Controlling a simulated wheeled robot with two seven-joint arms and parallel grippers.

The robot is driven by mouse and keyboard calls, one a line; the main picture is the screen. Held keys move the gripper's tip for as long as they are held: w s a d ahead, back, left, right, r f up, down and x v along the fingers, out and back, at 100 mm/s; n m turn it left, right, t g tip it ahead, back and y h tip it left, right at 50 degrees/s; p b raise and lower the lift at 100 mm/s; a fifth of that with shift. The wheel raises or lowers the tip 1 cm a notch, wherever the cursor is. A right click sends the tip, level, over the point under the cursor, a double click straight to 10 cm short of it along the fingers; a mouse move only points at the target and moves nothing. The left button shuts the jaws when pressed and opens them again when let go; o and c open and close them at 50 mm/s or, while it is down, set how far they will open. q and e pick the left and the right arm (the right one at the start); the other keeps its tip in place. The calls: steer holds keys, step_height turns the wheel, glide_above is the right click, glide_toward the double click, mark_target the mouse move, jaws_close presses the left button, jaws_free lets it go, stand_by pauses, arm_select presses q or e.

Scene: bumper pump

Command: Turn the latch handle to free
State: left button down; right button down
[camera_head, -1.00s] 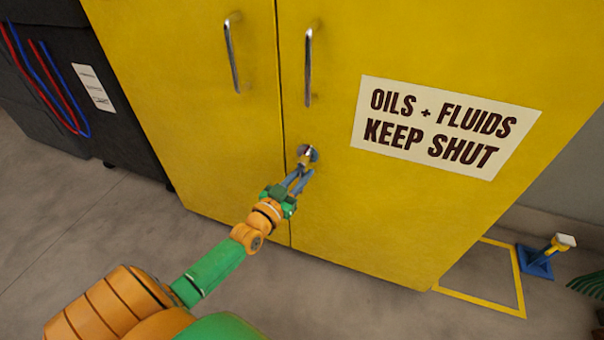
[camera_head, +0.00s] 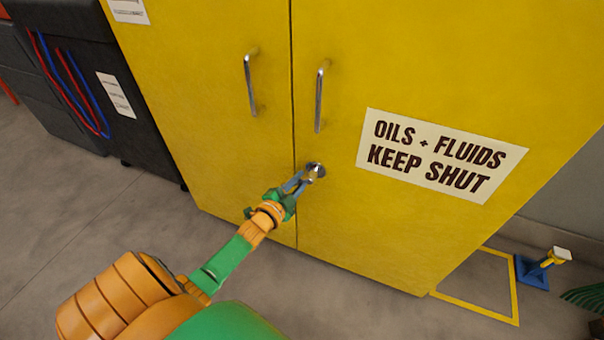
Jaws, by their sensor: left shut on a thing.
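The latch handle (camera_head: 313,171) is a small metal piece on a round dark plate, low on the right door of the yellow cabinet (camera_head: 380,225), just right of the door seam. My left gripper (camera_head: 305,178) reaches it from the lower left and is shut on it; the fingers hide part of the handle. Its exact turn angle is hard to tell. Both doors look closed. My right gripper is not in view.
Two upright bar handles, left (camera_head: 250,85) and right (camera_head: 320,97), stand out above the latch. A sign (camera_head: 435,155) is on the right door. A dark cart (camera_head: 75,85) with red and blue hoses stands left. A blue-footed object (camera_head: 535,268) stands right by a yellow floor outline. Floor in front is open.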

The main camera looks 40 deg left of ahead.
arm_select(q)
steer(key=m, duration=0.1)
steer(key=r+m+p, duration=0.1)
steer(key=m, duration=0.1)
steer(key=shift+s+a+r+y+p, duration=0.1)
steer(key=shift+a+r+y+p, duration=0.1)
steer(key=shift+a+y+p, duration=0.15)
steer(key=shift+r+m+g+y+p, duration=0.2)
steer(key=shift+r+m+y, duration=0.1)
steer(key=shift+m, duration=0.45)
steer(key=shift+r+m+g+y+p, duration=0.15)
steer(key=shift+r+m, duration=0.1)
steer(key=shift+m, duration=0.5)
steer(key=shift+a, duration=0.1)
steer(key=c, duration=0.8)
jaws_free()
